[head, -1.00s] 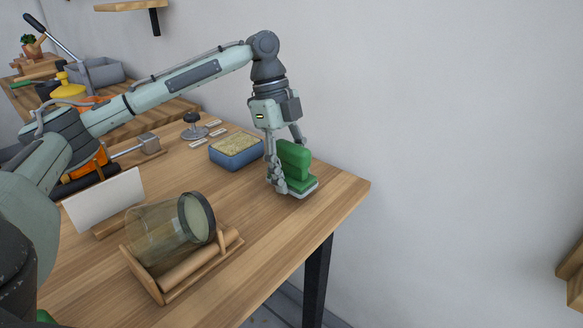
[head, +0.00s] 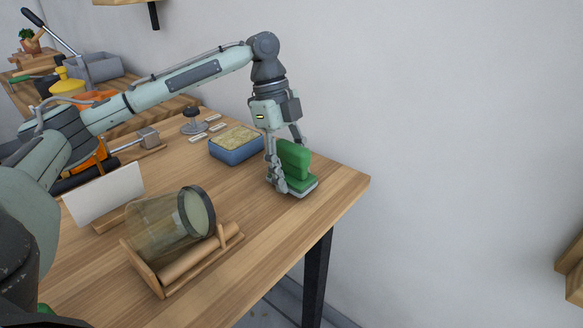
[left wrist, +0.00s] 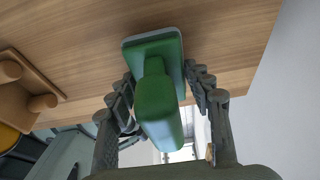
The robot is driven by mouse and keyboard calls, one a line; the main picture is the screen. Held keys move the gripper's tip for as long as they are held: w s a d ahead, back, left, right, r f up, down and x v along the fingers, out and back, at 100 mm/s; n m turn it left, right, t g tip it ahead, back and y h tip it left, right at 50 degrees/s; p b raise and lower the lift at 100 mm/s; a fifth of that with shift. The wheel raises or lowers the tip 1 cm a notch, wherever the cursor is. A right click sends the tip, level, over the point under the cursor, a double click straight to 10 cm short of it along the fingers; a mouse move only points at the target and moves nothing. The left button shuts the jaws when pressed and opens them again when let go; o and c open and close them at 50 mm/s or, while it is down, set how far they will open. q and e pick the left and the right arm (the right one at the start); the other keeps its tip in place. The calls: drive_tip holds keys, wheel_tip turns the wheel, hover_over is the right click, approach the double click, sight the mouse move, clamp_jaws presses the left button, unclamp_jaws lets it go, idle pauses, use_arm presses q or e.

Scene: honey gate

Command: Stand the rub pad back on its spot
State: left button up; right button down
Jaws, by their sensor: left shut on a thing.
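The rub pad is a green block with an upright green grip and a pale underside. In the head view the rub pad (head: 294,160) is at the table's far right corner, upright, its base at the tabletop; I cannot tell whether it touches. My left gripper (head: 283,172) comes down from above and is shut on the rub pad. In the left wrist view the rub pad (left wrist: 156,92) lies between the two fingers of the left gripper (left wrist: 164,95). The right gripper is not in view.
A blue tray with a tan top (head: 237,146) stands left of the rub pad. A glass jar (head: 168,222) lies in a wooden cradle (head: 150,273) in front. A blank white card (head: 105,196) stands left of the jar. The table edge is close to the pad.

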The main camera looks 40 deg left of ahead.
sight(283, 141)
use_arm(q)
drive_tip(key=shift+f, duration=0.45)
idle(0.3)
drive_tip(key=o, duration=1.5)
drive_tip(key=shift+o, duration=0.2)
drive_tip(key=shift+r, duration=0.1)
drive_tip(key=shift+v, duration=3.95)
